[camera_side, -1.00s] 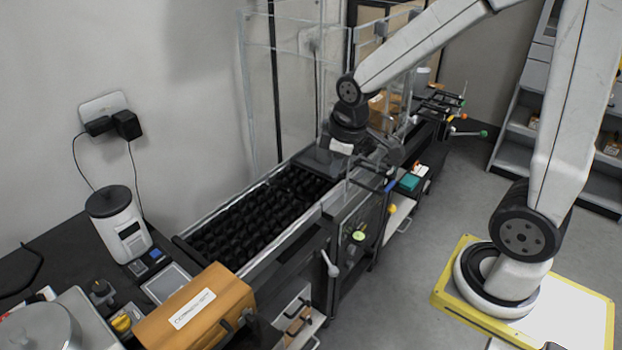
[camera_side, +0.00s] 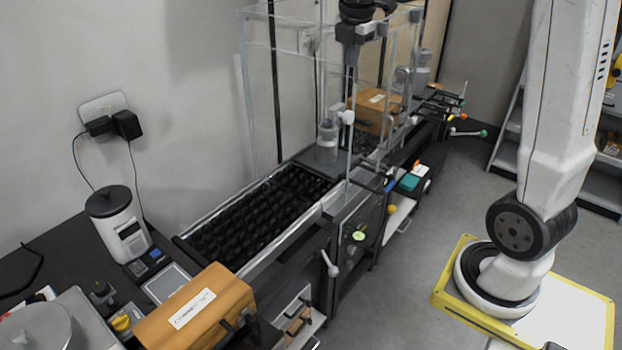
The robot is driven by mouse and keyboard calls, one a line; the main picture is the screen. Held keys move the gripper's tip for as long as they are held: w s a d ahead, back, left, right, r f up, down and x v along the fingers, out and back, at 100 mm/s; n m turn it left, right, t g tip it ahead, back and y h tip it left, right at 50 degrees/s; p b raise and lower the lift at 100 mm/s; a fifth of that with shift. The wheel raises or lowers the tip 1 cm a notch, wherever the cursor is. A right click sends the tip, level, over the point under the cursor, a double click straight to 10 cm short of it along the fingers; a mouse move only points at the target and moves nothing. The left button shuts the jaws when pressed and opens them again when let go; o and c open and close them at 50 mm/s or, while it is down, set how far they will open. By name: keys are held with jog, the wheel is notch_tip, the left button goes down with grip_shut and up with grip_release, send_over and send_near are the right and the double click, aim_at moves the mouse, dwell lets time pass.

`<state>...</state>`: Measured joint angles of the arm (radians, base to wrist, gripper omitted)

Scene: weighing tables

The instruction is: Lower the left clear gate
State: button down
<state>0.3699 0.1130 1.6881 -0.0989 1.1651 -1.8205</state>
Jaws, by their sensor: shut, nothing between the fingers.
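A tall clear panel (camera_side: 290,100) stands upright at the left of the clear enclosure, above the black roller conveyor; it looks like the left clear gate, raised. Its edges are faint against the wall. My gripper (camera_side: 350,92) points straight down at the top middle, at the right side of this panel, with its fingers together and nothing in them. Below the fingertips is a white knob (camera_side: 347,117) on a thin upright rod. I cannot tell whether the fingers touch the knob or the panel.
The black roller conveyor (camera_side: 262,208) is empty. A cardboard box (camera_side: 378,108) sits behind the clear panels at the right. An orange-brown box (camera_side: 195,308) and a white device (camera_side: 120,228) stand at the front left. Bare floor lies right of the conveyor.

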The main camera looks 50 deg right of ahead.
aim_at(349, 112)
jog(key=shift+s+d+r+n, duration=0.1)
jog(key=shift+d+r+n, duration=0.4)
jog(key=shift+r, duration=0.15)
jog(key=f, duration=0.4)
jog(key=w+d+f, duration=0.1)
jog(key=f, duration=0.4)
jog(key=d+f, duration=0.1)
jog(key=f, duration=0.3)
jog(key=shift+w+d+f, duration=0.1)
jog(key=shift+w+f, duration=0.25)
jog(key=shift+f, duration=0.05)
notch_tip(349, 112, down, 22)
jog(key=shift+f, duration=0.1)
dwell(0.4)
dwell(0.4)
notch_tip(349, 112, up, 14)
jog(key=s+a, duration=0.1)
jog(key=a, duration=0.1)
jog(key=shift+s+a+r, duration=0.15)
jog(key=shift+s+r, duration=0.1)
jog(key=shift+s, duration=0.1)
dwell(0.4)
